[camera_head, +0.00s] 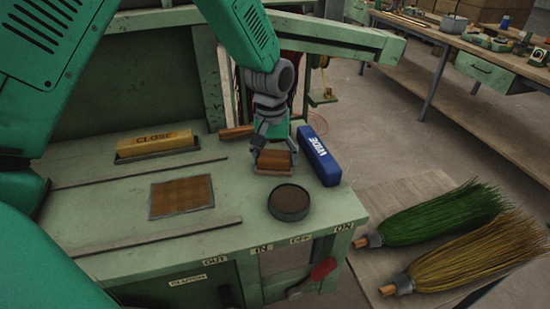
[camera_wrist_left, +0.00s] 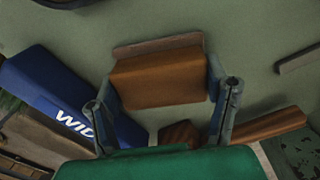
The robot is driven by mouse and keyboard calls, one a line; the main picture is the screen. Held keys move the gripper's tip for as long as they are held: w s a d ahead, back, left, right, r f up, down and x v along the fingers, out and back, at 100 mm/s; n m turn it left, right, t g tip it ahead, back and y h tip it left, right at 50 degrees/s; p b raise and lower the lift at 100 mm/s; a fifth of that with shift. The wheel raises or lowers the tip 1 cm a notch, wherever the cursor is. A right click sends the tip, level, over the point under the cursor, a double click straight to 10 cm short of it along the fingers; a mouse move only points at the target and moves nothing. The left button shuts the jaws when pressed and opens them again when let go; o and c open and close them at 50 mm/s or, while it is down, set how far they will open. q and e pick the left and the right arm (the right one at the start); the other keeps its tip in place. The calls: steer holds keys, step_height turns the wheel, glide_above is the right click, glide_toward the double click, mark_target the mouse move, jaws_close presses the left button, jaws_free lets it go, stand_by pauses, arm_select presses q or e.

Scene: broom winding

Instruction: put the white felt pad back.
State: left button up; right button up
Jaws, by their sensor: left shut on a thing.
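My left gripper (camera_head: 275,158) is shut on a brown block (camera_head: 273,168) at the back right of the green bench, left of the blue block. In the left wrist view the brown block (camera_wrist_left: 160,80) sits between the two fingers, with a duller brown strip (camera_wrist_left: 158,45) along its far edge. I cannot tell whether the block touches the bench top. No pad that is clearly white shows in either view. My right gripper is not in view.
A blue block marked WIDE (camera_head: 319,156) stands close right of the gripper. A dark round dish (camera_head: 290,204) is in front. A yellow CLOSE block (camera_head: 154,143) and brown square panel (camera_head: 182,196) lie left. Two brooms, green (camera_head: 440,217) and straw (camera_head: 475,252), lie at right.

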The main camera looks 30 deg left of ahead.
mark_target(271, 155)
arm_select(q)
steer(key=shift+s+a, duration=0.1)
steer(key=shift+a, duration=0.05)
steer(key=o, duration=1.3)
steer(key=shift+a+f, duration=0.1)
step_height(271, 155, up, 12)
steer(key=shift+s+a+r+p, duration=0.1)
steer(key=shift+r+p, duration=0.05)
steer(key=shift+p, duration=0.5)
